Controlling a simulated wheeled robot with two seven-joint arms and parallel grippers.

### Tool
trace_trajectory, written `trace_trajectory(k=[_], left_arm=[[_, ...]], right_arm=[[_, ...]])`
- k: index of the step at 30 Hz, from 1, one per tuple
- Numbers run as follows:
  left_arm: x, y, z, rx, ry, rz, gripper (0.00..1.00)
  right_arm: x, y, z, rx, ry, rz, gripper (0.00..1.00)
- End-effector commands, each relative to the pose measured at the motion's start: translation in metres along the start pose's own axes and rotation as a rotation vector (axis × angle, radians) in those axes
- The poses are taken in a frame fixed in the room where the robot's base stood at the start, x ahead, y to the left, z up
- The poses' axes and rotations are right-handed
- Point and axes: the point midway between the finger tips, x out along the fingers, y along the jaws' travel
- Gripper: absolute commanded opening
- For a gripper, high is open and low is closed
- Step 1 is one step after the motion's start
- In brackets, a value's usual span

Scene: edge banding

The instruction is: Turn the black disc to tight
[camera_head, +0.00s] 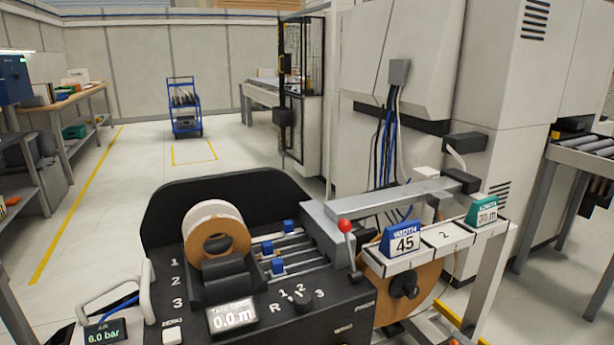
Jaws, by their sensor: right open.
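A black disc-like knob (405,285) is at the centre of a large brown roll (428,292) on the right side of the black machine (215,325). I take this knob to be the black disc, but no mark for tight can be read near it. A smaller dark knob (303,303) sits on the panel among the marks R, 1, 2 and 3. I cannot make out the fingers of either gripper in the head view, and nothing is seen touching either knob.
A red-tipped lever (345,227) rises beside the roll. Open floor lies beyond.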

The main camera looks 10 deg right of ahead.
Motion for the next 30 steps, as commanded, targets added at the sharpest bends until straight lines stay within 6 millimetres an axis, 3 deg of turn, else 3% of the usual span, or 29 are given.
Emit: trace_trajectory(k=[6, 11, 14, 18, 20, 24, 27, 30], left_arm=[[0.000, 0.000, 0.000, 0.000, 0.001, 0.000, 0.36], [0.000, 0.000, 0.000, 0.000, 0.001, 0.000, 0.36], [0.000, 0.000, 0.000, 0.000, 0.001, 0.000, 0.36], [0.000, 0.000, 0.000, 0.000, 0.001, 0.000, 0.36], [0.000, 0.000, 0.000, 0.000, 0.001, 0.000, 0.36], [0.000, 0.000, 0.000, 0.000, 0.001, 0.000, 0.36], [0.000, 0.000, 0.000, 0.000, 0.001, 0.000, 0.36], [0.000, 0.000, 0.000, 0.000, 0.001, 0.000, 0.36]], right_arm=[[0.015, 0.039, -0.006, -0.145, 0.109, 0.038, 0.66], [0.029, 0.086, -0.017, -0.327, 0.235, 0.097, 0.66], [0.035, 0.123, -0.029, -0.484, 0.334, 0.148, 0.66], [0.035, 0.191, -0.055, -0.799, 0.507, 0.265, 0.66], [0.028, 0.225, -0.071, -0.981, 0.593, 0.338, 0.66], [-0.005, 0.294, -0.110, -1.448, 0.772, 0.539, 0.66], [-0.038, 0.328, -0.135, -1.781, 0.865, 0.693, 0.66], [-0.072, 0.349, -0.155, -2.099, 0.927, 0.844, 0.66]])
